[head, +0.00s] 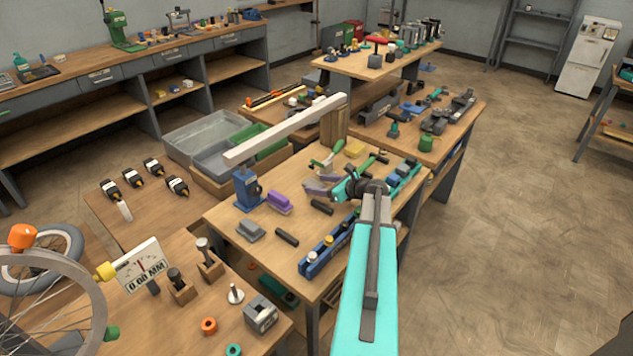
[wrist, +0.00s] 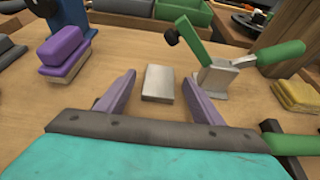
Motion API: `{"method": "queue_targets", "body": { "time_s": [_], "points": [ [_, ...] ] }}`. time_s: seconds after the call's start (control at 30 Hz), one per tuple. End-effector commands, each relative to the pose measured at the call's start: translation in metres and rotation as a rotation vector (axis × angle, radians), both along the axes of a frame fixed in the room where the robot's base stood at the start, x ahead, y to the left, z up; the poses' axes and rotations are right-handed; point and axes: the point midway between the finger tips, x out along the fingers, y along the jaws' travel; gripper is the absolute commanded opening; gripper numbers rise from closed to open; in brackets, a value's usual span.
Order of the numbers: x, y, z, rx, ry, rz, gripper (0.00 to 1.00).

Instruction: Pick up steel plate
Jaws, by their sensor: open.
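The steel plate (wrist: 158,83) is a small pale grey block lying flat on the wooden bench top in the wrist view. My gripper (wrist: 160,88) is open, with its two purple fingers on either side of the plate and the plate a little beyond and between the tips. I cannot tell whether the fingers touch the bench. In the head view my gripper (head: 318,187) is over the middle of the bench, and the plate is hard to make out there.
A green-handled toggle clamp (wrist: 215,75) stands just right of the plate. A purple block (wrist: 64,52) sits at left, and a yellow sponge-like block (wrist: 296,95) at right. In the head view a long pale beam (head: 285,130) spans above the bench from a blue stand (head: 246,188).

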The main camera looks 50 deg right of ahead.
Motion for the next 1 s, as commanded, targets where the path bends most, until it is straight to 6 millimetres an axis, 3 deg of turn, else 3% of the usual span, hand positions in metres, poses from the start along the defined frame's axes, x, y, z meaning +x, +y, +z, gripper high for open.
{"method": "queue_targets", "body": {
  "time_s": [0.13, 0.67, 1.0],
  "points": [
    [0.0079, 0.0008, -0.0034, 0.001, 0.000, 0.000, 0.61],
    [0.0081, 0.0016, -0.0035, 0.000, 0.000, 0.001, 0.61],
    [0.0083, 0.0019, -0.0035, 0.000, 0.000, 0.001, 0.04]
  ]
}}
